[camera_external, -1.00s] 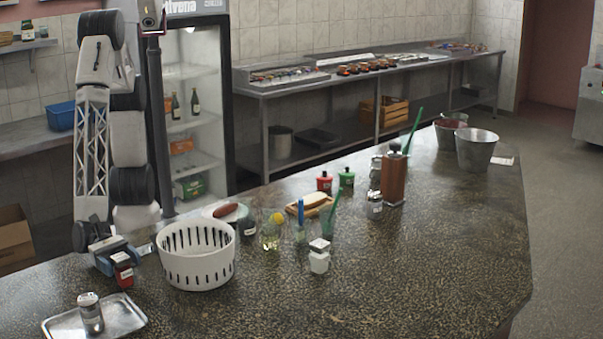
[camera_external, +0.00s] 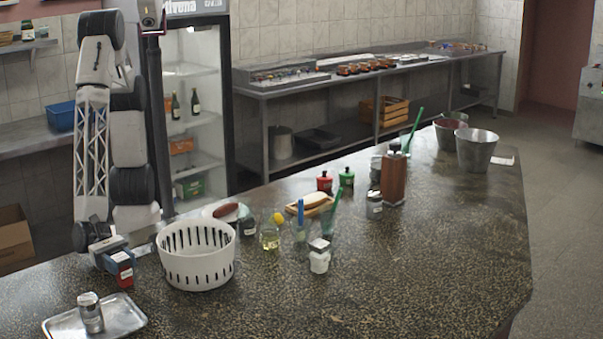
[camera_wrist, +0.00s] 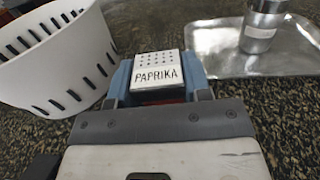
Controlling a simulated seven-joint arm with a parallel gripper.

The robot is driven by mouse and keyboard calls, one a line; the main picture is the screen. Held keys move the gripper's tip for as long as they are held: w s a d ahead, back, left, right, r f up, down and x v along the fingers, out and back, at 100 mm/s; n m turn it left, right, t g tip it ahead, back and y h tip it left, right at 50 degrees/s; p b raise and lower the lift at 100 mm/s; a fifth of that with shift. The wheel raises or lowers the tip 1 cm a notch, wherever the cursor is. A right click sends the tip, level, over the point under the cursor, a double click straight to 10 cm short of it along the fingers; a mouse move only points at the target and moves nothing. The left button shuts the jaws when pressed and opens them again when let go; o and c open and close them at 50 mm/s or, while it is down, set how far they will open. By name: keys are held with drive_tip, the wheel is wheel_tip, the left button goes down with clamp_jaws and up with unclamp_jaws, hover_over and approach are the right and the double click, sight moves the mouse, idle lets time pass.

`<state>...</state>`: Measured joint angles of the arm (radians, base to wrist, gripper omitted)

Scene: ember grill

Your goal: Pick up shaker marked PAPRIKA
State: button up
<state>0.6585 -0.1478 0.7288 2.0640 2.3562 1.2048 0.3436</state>
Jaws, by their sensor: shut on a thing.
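The shaker marked PAPRIKA (camera_wrist: 158,72) shows in the wrist view as a white, perforated square top with dark lettering, set between the blue fingers. In the external view the shaker (camera_external: 124,273) is a small red body with a pale label, at the left of the counter. My gripper (camera_external: 116,258) is shut on it from behind. In the wrist view my gripper (camera_wrist: 157,85) has a finger on each side of the shaker. The shaker looks upright. Whether its base touches the counter is unclear.
A white slotted basket (camera_external: 196,262) stands close to the right of the gripper. A metal tray (camera_external: 122,322) with a metal-topped shaker (camera_external: 91,314) lies in front. A white shaker (camera_external: 319,260) and several jars stand farther right. The front middle counter is clear.

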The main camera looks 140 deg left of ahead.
drive_tip(key=shift+r, duration=5.05)
